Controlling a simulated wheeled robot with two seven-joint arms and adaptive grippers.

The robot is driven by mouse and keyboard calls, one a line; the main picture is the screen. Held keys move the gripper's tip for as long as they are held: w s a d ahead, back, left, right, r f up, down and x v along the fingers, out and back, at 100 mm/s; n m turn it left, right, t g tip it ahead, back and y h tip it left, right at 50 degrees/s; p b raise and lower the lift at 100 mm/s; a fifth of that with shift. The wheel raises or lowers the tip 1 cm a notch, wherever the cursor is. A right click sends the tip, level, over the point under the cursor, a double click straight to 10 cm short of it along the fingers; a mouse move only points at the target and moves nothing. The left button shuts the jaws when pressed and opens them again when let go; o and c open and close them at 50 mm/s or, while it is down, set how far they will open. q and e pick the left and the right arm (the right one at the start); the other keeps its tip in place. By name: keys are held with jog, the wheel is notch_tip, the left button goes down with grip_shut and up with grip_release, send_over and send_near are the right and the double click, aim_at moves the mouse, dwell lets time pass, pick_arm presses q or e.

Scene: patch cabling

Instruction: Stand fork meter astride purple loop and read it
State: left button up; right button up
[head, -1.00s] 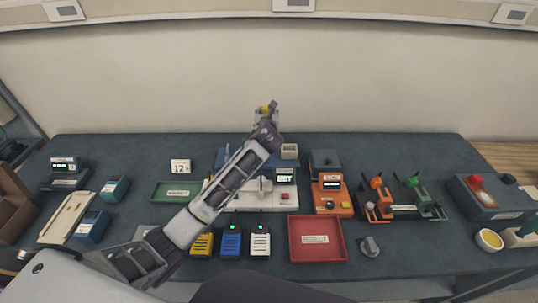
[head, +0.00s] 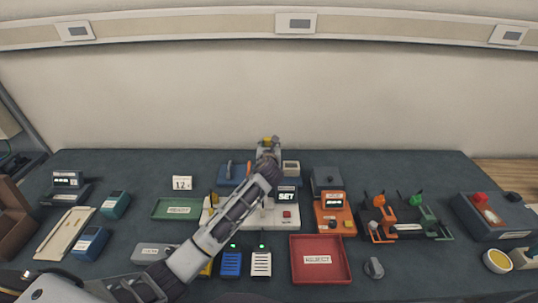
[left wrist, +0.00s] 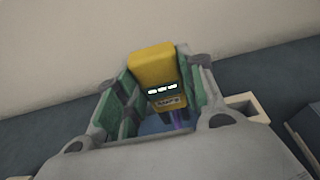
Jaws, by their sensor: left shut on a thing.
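The yellow fork meter (left wrist: 152,66) is held between the green-padded fingers of my left gripper (left wrist: 163,98). Its small display shows short white marks that I cannot read as a value. In the head view my left gripper (head: 268,152) is at the back of the table, with a bit of the yellow meter (head: 268,140) showing beyond it. A purple strip (left wrist: 180,119), likely the purple loop, shows just below the meter in the left wrist view. I cannot tell whether the meter stands astride it. My right gripper is not in view.
A white fixture (head: 300,220) with a display reading SET lies partly under my left arm. A blue block (head: 228,177) is behind it. A red tray (head: 320,270), an orange device (head: 333,218) and a green tray (head: 172,209) stand around it.

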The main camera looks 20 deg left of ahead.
pick_arm(q)
jog(key=shift+f, duration=1.85)
jog(key=shift+f, duration=0.1)
jog(key=o, duration=1.2)
jog(key=shift+s, duration=0.1)
jog(key=shift+v, duration=5.95)
